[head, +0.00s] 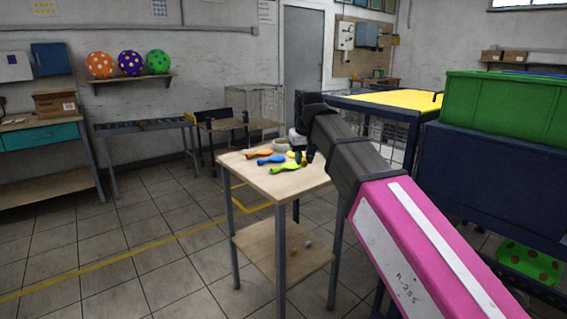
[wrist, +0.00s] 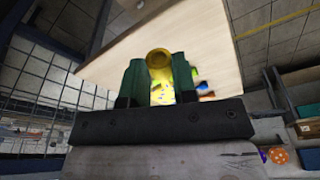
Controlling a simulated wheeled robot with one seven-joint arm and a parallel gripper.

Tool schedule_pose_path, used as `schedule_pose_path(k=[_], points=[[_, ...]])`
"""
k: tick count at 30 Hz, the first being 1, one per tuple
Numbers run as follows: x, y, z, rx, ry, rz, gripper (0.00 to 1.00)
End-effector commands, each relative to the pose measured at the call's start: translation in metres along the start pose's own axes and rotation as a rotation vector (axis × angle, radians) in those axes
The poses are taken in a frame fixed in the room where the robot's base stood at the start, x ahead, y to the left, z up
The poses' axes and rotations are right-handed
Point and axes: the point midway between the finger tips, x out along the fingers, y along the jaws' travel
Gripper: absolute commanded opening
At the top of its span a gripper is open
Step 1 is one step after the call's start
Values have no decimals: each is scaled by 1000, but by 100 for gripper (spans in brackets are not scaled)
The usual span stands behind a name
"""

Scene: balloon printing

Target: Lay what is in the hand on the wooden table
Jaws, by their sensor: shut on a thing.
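My gripper (head: 304,158) is over the back right part of the wooden table (head: 258,178). In the wrist view its two dark green fingers are shut on a yellow balloon (wrist: 158,58), uninflated, with its round rim facing the camera. The yellow balloon's body hangs between and past the fingers, partly hidden. In the head view only a bit of yellow shows beside the gripper. The tabletop (wrist: 215,35) lies behind the balloon in the wrist view; I cannot tell whether they touch. An orange balloon (head: 257,154), a blue balloon (head: 271,160) and a green balloon (head: 285,168) lie flat on the table.
A pale round container (head: 280,144) stands at the table's back edge. The table's front and left are bare. A lower shelf (head: 270,250) holds small items. A dark blue frame with a yellow top (head: 400,98) and a green crate (head: 500,105) stand to the right.

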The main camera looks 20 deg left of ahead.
Motion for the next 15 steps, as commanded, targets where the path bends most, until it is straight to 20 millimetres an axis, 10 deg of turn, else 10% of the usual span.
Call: schedule_pose_path(k=[5,15], points=[[-3,-14,-4,-27,0,-5,7],[41,28,-41,-26,-1,-4,7]])
